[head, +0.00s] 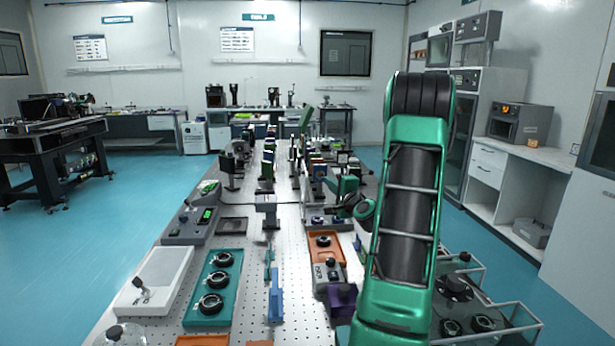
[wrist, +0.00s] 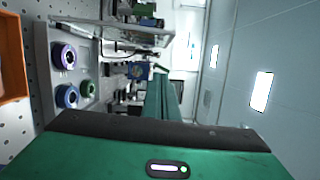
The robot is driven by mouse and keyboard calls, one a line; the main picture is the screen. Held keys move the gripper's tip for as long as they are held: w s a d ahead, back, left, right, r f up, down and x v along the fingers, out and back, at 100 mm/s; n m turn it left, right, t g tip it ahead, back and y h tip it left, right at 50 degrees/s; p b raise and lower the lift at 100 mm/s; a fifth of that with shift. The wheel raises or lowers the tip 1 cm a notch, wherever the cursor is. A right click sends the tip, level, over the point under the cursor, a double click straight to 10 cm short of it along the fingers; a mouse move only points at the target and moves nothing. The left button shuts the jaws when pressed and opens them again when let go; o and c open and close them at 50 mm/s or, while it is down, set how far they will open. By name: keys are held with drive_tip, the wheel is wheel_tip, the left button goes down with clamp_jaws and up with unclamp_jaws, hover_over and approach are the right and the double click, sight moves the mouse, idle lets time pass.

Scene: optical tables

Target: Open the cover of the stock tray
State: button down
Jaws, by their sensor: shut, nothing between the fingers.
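In the head view, a clear-walled case (head: 517,325) with dark round mounts stands at the right front, partly behind my arm.
An orange tray (wrist: 12,60) lies at the left of the wrist view. In the head view, a teal tray (head: 233,257) and a white tray (head: 179,264) lie left on the perforated table (head: 262,220). Optics crowd the table's far half. The blue floor (head: 90,235) at left is clear.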

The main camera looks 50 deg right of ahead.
drive_tip(key=w+d, duration=0.1)
drive_tip(key=w, duration=0.9)
drive_tip(key=shift+d+r, duration=0.2)
drive_tip(key=shift+d, duration=0.15)
